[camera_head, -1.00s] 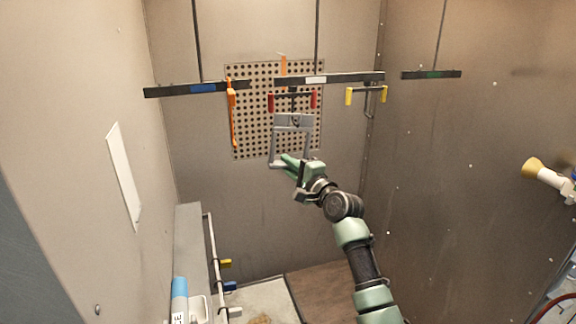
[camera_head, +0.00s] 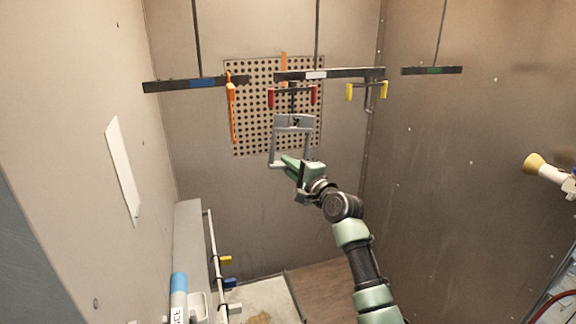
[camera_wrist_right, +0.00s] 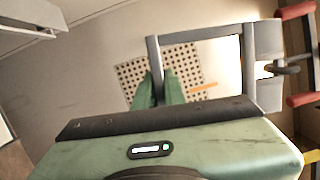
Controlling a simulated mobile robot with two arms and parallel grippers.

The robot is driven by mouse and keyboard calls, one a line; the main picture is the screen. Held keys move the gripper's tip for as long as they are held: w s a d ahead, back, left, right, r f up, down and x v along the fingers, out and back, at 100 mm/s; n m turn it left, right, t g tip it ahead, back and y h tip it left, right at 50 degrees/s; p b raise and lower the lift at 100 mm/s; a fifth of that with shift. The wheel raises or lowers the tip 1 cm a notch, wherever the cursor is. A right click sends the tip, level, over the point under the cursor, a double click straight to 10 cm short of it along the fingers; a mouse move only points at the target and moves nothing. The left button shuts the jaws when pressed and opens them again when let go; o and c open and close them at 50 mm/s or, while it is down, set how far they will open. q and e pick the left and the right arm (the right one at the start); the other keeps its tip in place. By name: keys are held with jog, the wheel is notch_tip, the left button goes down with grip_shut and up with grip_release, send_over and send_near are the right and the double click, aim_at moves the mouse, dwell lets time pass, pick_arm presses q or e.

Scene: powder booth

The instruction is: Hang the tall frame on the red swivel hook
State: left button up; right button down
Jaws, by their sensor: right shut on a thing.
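The tall frame (camera_head: 307,146) is a grey open rectangle with a wide plate at its top. It hangs upright below the red swivel hook (camera_head: 271,97), which has two red ends and a dark stem. My right gripper (camera_head: 289,162) is shut on the frame's lower bar. In the right wrist view, my right gripper (camera_wrist_right: 159,88) holds the frame (camera_wrist_right: 206,108) by that bar, and the red hook (camera_wrist_right: 304,98) is at the right edge. The hook's dark tip overlaps the slot in the top plate; whether it carries the frame I cannot tell. My left gripper is out of view.
The red hook hangs from a dark bar with a white label (camera_head: 345,75). A yellow-ended hook (camera_head: 384,89) is close on its right, an orange hook (camera_head: 232,110) on its left. A perforated panel (camera_head: 255,140) is on the wall behind. The space below is open.

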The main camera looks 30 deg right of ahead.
jog(key=c, duration=1.4)
grip_release()
